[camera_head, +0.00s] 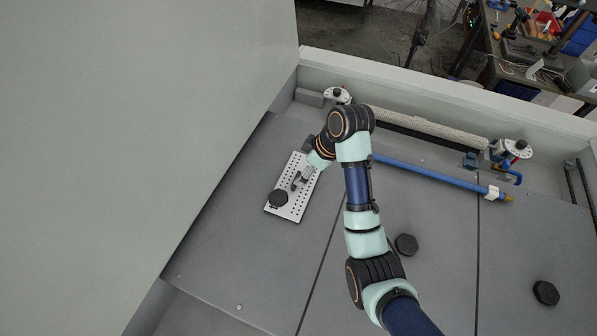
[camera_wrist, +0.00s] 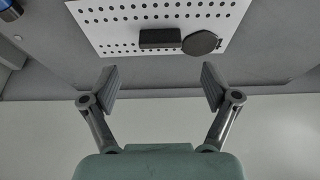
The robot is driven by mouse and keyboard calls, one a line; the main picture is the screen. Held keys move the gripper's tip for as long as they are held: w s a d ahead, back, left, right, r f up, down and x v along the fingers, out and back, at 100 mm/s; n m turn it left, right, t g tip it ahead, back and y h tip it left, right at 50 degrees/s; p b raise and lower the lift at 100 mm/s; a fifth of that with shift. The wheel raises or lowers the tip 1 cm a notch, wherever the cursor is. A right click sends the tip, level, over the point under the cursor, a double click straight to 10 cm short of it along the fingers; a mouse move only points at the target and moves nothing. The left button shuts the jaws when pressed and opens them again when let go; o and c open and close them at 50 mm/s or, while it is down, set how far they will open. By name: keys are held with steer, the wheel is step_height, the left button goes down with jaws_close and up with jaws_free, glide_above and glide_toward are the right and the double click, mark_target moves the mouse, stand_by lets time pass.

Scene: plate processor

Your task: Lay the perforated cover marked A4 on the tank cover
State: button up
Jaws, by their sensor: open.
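The perforated cover (camera_head: 292,212) is a pale plate with rows of dark holes. It lies on the grey tank cover (camera_head: 225,235), left of centre in the head view. In the wrist view, the perforated cover (camera_wrist: 110,22) fills the top middle and bears a black block-like handle (camera_wrist: 160,38). A round black knob (camera_head: 278,198) shows within its outline; I cannot tell whether it belongs to the plate. No A4 mark is readable. My gripper (camera_head: 299,180) is over the plate in the head view. In the wrist view my gripper (camera_wrist: 160,82) is open, with nothing between its fingers.
Black knobs (camera_head: 406,245) (camera_head: 546,293) stand on the panels to the right. A blue rod (camera_head: 430,176) and a pale roller (camera_head: 430,129) run along the back wall. A tall grey wall (camera_head: 140,120) rises on the left. The panel's front left is clear.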

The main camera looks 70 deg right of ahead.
steer(key=p+v, duration=0.2)
steer(key=v, duration=0.2)
steer(key=shift+r+p, duration=0.1)
steer(key=shift+p, duration=0.3)
steer(key=w+a+r+t+h, duration=0.1)
steer(key=w+a, duration=0.4)
steer(key=a, duration=0.3)
steer(key=w+a+r+t, duration=0.2)
steer(key=w+a, duration=0.3)
steer(key=a, duration=0.3)
steer(key=w+a+r+t+h, duration=0.1)
steer(key=w+a, duration=0.3)
steer(key=a, duration=0.4)
steer(key=s+a+r+t+y, duration=0.1)
steer(key=a+r, duration=0.3)
steer(key=a, duration=0.4)
steer(key=s+a+r+t+y, duration=0.1)
steer(key=a+r+t, duration=0.2)
steer(key=a, duration=0.6)
steer(key=shift+a+r, duration=0.25)
steer(key=shift+r, duration=0.35)
